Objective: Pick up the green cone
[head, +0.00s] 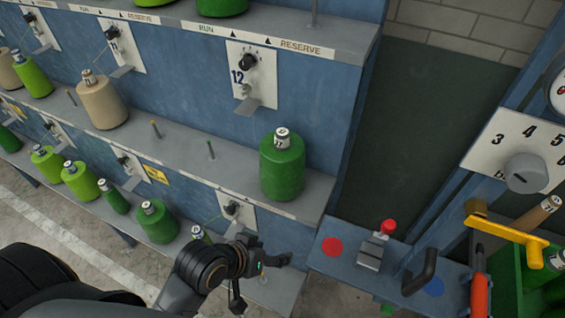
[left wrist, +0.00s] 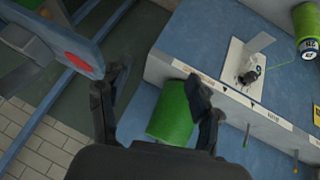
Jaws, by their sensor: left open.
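A dark green cone (head: 282,168) of yarn with a pale labelled tip stands upright at the right end of the middle shelf in the head view. It also shows in the left wrist view (left wrist: 170,114), between and beyond the fingers, partly covered by one finger. My left gripper (head: 262,280) is open and empty, below and in front of that shelf, apart from the cone. Its two fingers (left wrist: 157,76) stand wide apart in the left wrist view. My right gripper is not in view.
Other green cones (head: 157,222) and a beige cone (head: 102,102) stand on the shelves to the left. A blue panel (head: 335,262) with a red-knobbed lever (head: 376,246) is right of my gripper. A green crate (head: 508,290) and yellow-handled brush (head: 508,232) are far right.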

